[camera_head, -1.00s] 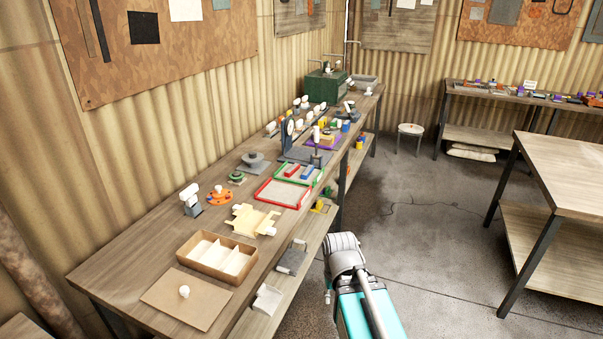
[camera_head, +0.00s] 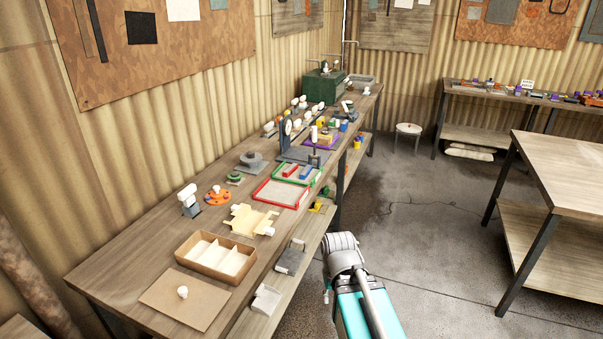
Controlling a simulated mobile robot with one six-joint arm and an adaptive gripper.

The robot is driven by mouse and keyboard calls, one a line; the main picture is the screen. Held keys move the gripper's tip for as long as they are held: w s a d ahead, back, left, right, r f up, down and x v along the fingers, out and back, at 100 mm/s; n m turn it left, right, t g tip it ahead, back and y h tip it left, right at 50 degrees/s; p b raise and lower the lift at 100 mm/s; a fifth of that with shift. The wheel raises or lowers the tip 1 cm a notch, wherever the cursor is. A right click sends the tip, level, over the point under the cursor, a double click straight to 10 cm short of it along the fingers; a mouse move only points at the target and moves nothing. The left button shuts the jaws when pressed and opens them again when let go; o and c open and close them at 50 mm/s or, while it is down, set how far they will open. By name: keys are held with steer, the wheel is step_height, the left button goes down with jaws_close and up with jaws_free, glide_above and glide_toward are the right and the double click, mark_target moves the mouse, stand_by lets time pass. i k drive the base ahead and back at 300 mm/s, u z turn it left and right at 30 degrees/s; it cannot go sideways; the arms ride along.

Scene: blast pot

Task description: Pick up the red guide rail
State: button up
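A small red bar (camera_head: 291,170), which looks like the red guide rail, lies in the green-edged tray (camera_head: 276,177) on the long wooden bench. A blue bar (camera_head: 306,172) lies to its right in the same tray. A red-edged tray (camera_head: 262,201) is just in front of the green one. My arm shows at the bottom centre, in front of the bench and apart from the trays. My gripper cannot be made out in this view.
The long bench (camera_head: 120,262) runs along the left wall. A divided cardboard box (camera_head: 188,262), a cream fixture (camera_head: 250,221) and an orange round part (camera_head: 218,195) stand nearer than the trays. Another table (camera_head: 575,170) is at right. Floor between is mostly clear.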

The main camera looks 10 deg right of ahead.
mark_target(290, 170)
steer(key=k, duration=1.35)
steer(key=z, duration=0.45)
steer(key=i, duration=0.9)
steer(key=z, duration=0.7)
steer(key=i, duration=1.45)
steer(key=u, duration=0.6)
